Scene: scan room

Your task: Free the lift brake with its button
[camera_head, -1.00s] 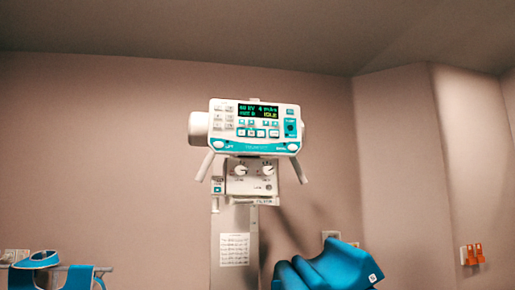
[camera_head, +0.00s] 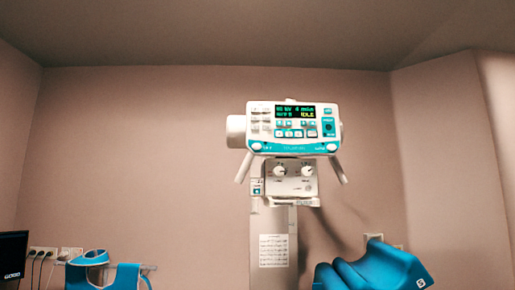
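The X-ray head with its white and teal control panel (camera_head: 293,128) stands in the middle of the view, on a pale column (camera_head: 273,252). Its screen (camera_head: 294,111) is lit with green and yellow text, including what looks like IDLE. A round white button (camera_head: 256,146) sits at the panel's lower left, by a small label that may read LIFT. A similar round button (camera_head: 332,147) sits at the lower right; its label is too small to read. Two handles slant down from the head. My gripper is not in view.
A blue padded object (camera_head: 375,269) with a white tag is at the lower right. Blue aprons (camera_head: 105,272) hang at the lower left, near wall sockets (camera_head: 55,254) with cables and a dark monitor (camera_head: 12,257). The wall around the head is bare.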

